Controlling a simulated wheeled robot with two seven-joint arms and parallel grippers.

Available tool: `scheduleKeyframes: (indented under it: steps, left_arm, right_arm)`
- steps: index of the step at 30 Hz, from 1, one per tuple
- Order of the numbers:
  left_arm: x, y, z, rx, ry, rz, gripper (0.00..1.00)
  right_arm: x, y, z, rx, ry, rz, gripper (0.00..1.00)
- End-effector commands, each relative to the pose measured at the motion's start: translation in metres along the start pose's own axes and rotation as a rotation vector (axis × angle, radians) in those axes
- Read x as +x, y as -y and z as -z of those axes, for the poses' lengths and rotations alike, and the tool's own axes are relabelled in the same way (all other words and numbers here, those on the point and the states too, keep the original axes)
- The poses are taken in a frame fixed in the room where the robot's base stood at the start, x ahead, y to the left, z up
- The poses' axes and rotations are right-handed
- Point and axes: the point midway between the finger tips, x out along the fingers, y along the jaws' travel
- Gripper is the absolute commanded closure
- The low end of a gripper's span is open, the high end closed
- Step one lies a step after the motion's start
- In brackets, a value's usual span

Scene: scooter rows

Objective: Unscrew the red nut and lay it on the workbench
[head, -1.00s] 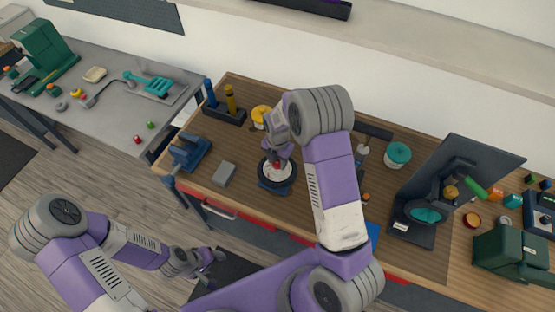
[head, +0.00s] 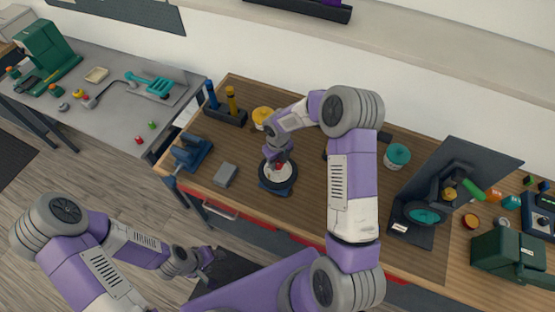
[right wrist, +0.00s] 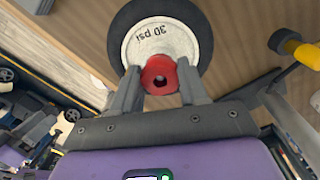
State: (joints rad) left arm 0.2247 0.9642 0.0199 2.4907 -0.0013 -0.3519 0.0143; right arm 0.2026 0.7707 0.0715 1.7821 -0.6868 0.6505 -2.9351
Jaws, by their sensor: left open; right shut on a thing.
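A small wheel with a black tyre (head: 292,184) and a white hub lies on a blue stand (head: 268,187) on the wooden workbench (head: 240,195). My right gripper (head: 279,160) is over the hub. In the right wrist view my right gripper (right wrist: 157,80) is shut on the red nut (right wrist: 159,75), with the hub marked "30 psi" (right wrist: 150,40) behind it. I cannot tell whether the nut touches the hub. My left gripper (head: 208,256) is open and empty, low in front of the workbench over the floor.
A grey block (head: 225,174) and a blue vise (head: 190,152) stand left of the wheel. A holder (head: 230,116) with blue and yellow tools and a yellow tin (head: 261,115) are behind. Bare wood lies around the grey block.

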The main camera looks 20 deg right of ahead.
Motion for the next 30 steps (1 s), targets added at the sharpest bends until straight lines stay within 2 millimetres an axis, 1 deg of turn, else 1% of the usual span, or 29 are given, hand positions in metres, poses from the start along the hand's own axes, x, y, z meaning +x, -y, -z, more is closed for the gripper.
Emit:
scheduleKeyframes:
  steps: [3,4,9,10,17,20,23,30]
  left_arm:
    - [0.000,0.000,0.000,0.000,0.000,0.000,0.42]
    - [0.001,0.000,0.000,0.000,0.000,0.000,0.42]
    - [0.001,0.000,0.000,0.000,0.000,0.000,0.42]
    - [0.001,0.000,0.000,0.000,0.000,0.000,0.42]
    - [0.000,0.000,0.000,0.000,0.000,0.000,0.42]
    - [0.001,0.000,0.000,0.000,0.000,0.000,0.42]
    - [0.002,0.001,0.000,0.000,0.000,0.000,0.42]
    - [0.004,0.001,0.000,0.000,0.000,0.000,0.42]
  right_arm:
    - [0.002,0.003,0.002,0.005,-0.007,0.003,0.86]
    - [0.002,0.003,0.002,0.006,-0.007,0.003,0.55]
    - [0.001,0.002,0.002,0.007,-0.006,0.002,0.29]
    - [0.001,0.002,0.002,0.007,-0.005,0.002,0.27]
    - [0.001,0.001,0.001,0.007,-0.003,0.001,0.27]
    - [-0.004,0.001,0.001,0.008,-0.001,0.001,0.27]
    - [-0.017,0.001,0.000,0.009,0.001,0.001,0.27]
    - [-0.057,0.002,0.001,0.009,0.000,0.002,0.27]
